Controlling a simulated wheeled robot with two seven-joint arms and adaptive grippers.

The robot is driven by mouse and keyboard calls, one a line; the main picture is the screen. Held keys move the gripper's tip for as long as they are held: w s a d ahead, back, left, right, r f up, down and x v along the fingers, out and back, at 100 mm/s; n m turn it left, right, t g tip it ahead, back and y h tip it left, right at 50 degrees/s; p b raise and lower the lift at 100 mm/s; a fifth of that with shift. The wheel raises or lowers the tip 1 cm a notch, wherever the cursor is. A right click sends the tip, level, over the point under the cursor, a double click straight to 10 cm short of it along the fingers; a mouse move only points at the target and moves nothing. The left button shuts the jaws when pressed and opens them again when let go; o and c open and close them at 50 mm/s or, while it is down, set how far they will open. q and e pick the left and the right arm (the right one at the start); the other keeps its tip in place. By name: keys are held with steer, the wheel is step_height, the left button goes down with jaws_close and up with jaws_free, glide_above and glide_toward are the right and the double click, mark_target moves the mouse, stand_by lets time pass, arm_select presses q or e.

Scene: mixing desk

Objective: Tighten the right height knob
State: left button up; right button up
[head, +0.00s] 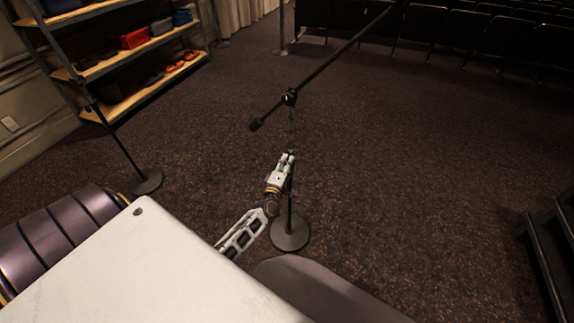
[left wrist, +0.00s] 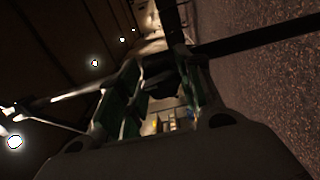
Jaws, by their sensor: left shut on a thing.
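The right microphone stand has a round dark base (head: 290,232), a thin upright pole and a long boom with a clutch (head: 290,97) at the top. My left gripper (head: 287,159) is at the pole, about midway between base and clutch. It is shut on a small dark part there, which fits the right height knob; the head view mostly hides it behind the fingers. In the left wrist view, my left gripper (left wrist: 163,92) has its green-padded fingers on either side of a dark knob-like shape (left wrist: 160,82). That view is dark and blurred. My right gripper is out of view.
Another stand with a round base (head: 147,181) stands at the left. A shelf unit (head: 125,52) with bins is at the upper left. Dark seats (head: 460,28) line the back, and a dark frame (head: 550,250) is at the right edge. The carpet between is clear.

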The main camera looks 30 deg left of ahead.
arm_select(q)
steer(key=shift+f, duration=0.1)
steer(key=o, duration=1)
steer(key=shift+o, duration=0.2)
steer(key=shift+s, duration=0.1)
steer(key=v, duration=1.2)
stand_by(0.5)
